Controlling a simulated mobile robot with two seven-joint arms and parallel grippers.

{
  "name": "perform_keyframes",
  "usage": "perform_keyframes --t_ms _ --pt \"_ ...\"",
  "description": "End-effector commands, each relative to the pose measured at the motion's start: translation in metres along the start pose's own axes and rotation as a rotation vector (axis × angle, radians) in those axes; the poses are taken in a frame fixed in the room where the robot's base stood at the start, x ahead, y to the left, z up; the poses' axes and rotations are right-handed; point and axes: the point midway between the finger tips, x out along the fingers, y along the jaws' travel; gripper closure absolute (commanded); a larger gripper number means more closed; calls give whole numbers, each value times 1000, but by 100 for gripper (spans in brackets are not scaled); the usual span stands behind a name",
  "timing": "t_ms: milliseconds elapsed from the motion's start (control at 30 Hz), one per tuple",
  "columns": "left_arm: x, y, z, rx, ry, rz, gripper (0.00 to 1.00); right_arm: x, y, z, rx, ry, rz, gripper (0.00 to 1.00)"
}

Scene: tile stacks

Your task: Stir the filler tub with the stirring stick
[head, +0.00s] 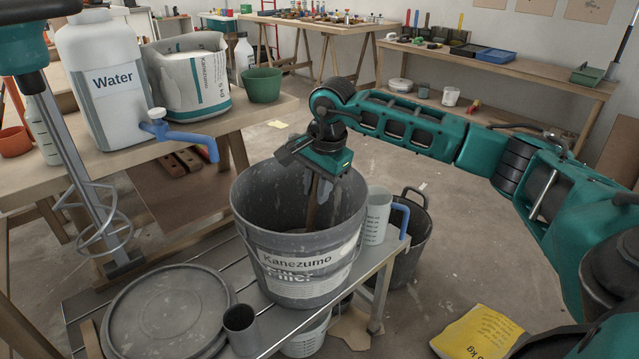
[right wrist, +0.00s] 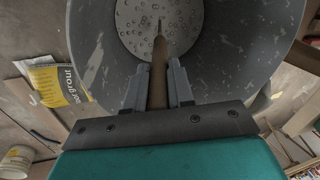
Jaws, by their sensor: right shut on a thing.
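The filler tub (head: 297,262) is a large dark grey bucket labelled "Kanezumo Filler", upright on a metal cart. My right gripper (head: 318,172) is over its mouth, pointing down, shut on the brown stirring stick (head: 312,208). The stick reaches down inside the tub; its lower end is hidden by the rim in the head view. In the right wrist view the stick (right wrist: 159,72) sits between the fingers (right wrist: 158,85). It points at a light grey, spotted surface in the tub (right wrist: 232,50). I cannot tell whether its tip touches that surface. My left gripper is not in view.
A round grey lid (head: 165,312) and a small dark cup (head: 241,328) are left of the tub. A white measuring jug (head: 375,218) stands close on its right. A mixer whisk (head: 100,222) is at the left. The Water canister (head: 105,100) is on the table behind.

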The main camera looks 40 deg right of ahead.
Motion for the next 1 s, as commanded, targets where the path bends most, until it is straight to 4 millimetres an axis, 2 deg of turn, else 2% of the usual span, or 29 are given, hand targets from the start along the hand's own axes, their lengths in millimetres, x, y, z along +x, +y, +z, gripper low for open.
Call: perform_keyframes --t_ms 33,233,500,700,1000 --pt "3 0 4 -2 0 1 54 9 1 0 0 0 1 100" --pt "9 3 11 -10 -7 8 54 29 1 0 0 0 1 100" --pt "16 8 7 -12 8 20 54 53 1 0 -1 0 1 100" --pt "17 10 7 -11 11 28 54 62 0 0 -1 0 1 100" --pt "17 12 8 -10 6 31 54 64 0 0 0 0 0 100"
